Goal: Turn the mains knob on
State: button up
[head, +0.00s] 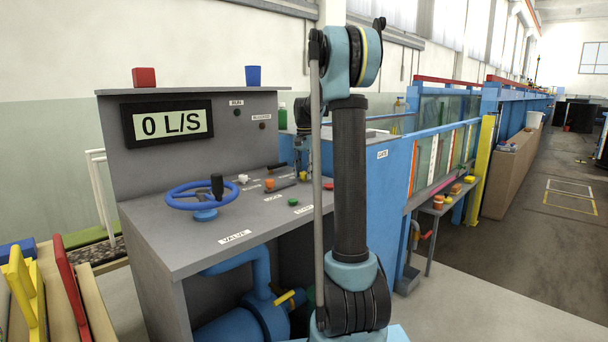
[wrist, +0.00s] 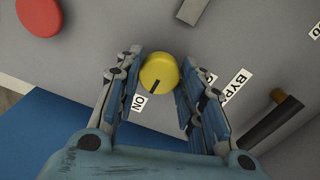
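The yellow round knob (wrist: 158,72) shows in the wrist view. It has a black pointer line running down and slightly left, toward the side where the small "ON" label (wrist: 139,102) lies. My gripper (wrist: 161,60) has one finger on each side of the knob, close against it, and looks shut on it. Any small gap at the pads is hard to make out. In the head view my gripper (head: 302,160) is low over the right rear of the grey console (head: 190,240), partly behind my arm.
A red round button (wrist: 40,15) and a dark lever (wrist: 268,122) beside the "BYPASS" label lie near the knob. A blue handwheel (head: 200,195) stands at the console's left. The display (head: 168,122) reads 0 L/S. Blue flume panels (head: 385,200) border the console's right.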

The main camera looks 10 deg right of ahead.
jog(key=shift+o, duration=1.1)
notch_tip(320, 180, up, 12)
jog(key=shift+f, duration=0.1)
